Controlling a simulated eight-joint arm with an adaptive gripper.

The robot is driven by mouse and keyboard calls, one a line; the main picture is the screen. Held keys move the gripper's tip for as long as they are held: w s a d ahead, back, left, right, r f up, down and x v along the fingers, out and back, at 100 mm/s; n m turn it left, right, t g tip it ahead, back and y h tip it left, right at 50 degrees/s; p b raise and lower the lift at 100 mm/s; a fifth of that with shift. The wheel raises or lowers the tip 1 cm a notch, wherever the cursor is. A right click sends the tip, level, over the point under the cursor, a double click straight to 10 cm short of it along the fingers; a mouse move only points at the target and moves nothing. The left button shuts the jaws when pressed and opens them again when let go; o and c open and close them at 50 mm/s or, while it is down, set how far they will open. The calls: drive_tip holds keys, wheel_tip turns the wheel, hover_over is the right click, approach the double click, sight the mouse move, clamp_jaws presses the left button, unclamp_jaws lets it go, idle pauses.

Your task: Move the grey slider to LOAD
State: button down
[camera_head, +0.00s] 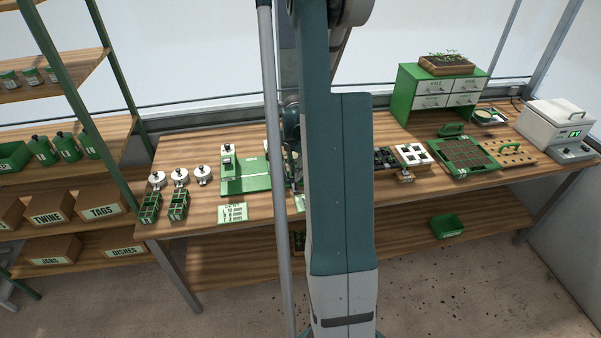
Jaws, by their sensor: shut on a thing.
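The tray seeder (247,178) stands on the bench left of centre, with a flat green bed and a white and dark upright part (228,160) at its left end. Its right end is hidden behind my arm and a grey pole. I cannot make out the grey slider or a LOAD mark. A dark section of my arm shows beside the pole above the seeder's right end. My gripper's fingers are hidden behind my arm, so what they hold does not show.
Several white round pots (180,177) and green crates (150,207) stand left of the seeder. Right are a white tray (413,154), a green gridded tray (466,156), a drawer cabinet (405,95) and a white machine (548,122).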

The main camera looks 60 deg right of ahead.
drive_tip(key=w+a+b, duration=0.4)
drive_tip(key=w+a, duration=0.8)
drive_tip(key=shift+w+a, duration=0.25)
drive_tip(key=shift+a, duration=0.05)
drive_tip(key=c, duration=2.3)
unclamp_jaws()
drive_tip(key=shift+r, duration=0.1)
wheel_tip(320, 180, up, 12)
